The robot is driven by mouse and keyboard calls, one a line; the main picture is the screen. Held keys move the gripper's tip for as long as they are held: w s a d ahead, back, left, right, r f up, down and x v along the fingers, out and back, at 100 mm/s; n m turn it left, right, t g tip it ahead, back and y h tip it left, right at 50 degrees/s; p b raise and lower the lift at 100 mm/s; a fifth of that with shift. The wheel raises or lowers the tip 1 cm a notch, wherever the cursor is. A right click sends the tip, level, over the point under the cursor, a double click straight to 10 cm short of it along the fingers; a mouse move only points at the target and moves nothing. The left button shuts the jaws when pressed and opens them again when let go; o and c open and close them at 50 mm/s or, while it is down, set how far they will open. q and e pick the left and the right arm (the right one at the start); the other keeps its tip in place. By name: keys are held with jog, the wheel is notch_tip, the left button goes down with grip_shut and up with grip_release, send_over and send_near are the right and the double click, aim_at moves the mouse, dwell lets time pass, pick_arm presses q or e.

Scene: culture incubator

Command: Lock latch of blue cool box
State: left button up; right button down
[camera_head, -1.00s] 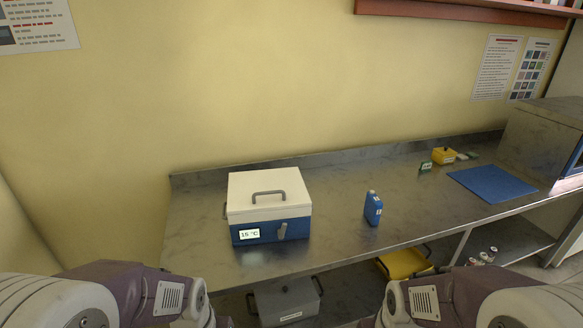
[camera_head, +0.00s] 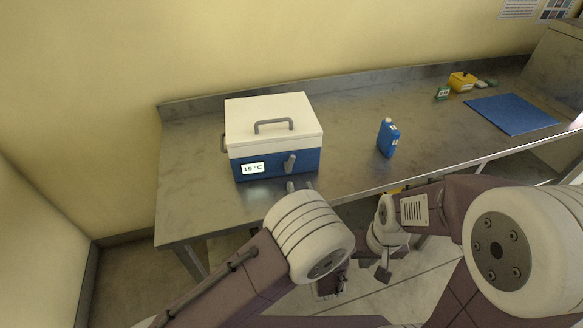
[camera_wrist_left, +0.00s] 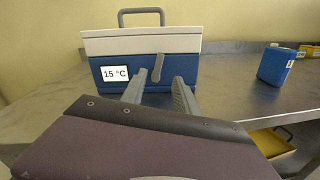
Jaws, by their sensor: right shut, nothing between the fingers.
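The blue cool box (camera_head: 305,162) stands on the steel bench with its white lid (camera_head: 258,108) down. Its grey latch (camera_head: 290,164) is a short lever on the blue front, right of the "15 °C" display, leaning slightly from vertical. The latch also shows in the left wrist view (camera_wrist_left: 157,68). My left gripper (camera_head: 299,186) is just in front of and below the latch. Its fingers (camera_wrist_left: 159,93) are apart with nothing between them, and the latch stands beyond the gap. My right gripper (camera_head: 383,272) hangs low in front of the bench, shut and empty.
A blue bottle (camera_head: 387,138) stands right of the box. A blue mat (camera_head: 512,114) and a yellow box (camera_head: 462,81) are farther right. The bench (camera_head: 350,125) is clear around the box. A yellow container (camera_wrist_left: 270,142) sits below the bench edge.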

aim_at(292, 163)
pick_arm(q)
jog(key=w, duration=0.3)
jog(key=w+a, duration=0.1)
jog(key=w, duration=0.2)
jog(key=w+a, duration=0.1)
jog(key=w, duration=0.2)
jog(key=shift+w+p, duration=0.2)
jog(key=shift+p, duration=0.15)
jog(key=shift+c, duration=0.3)
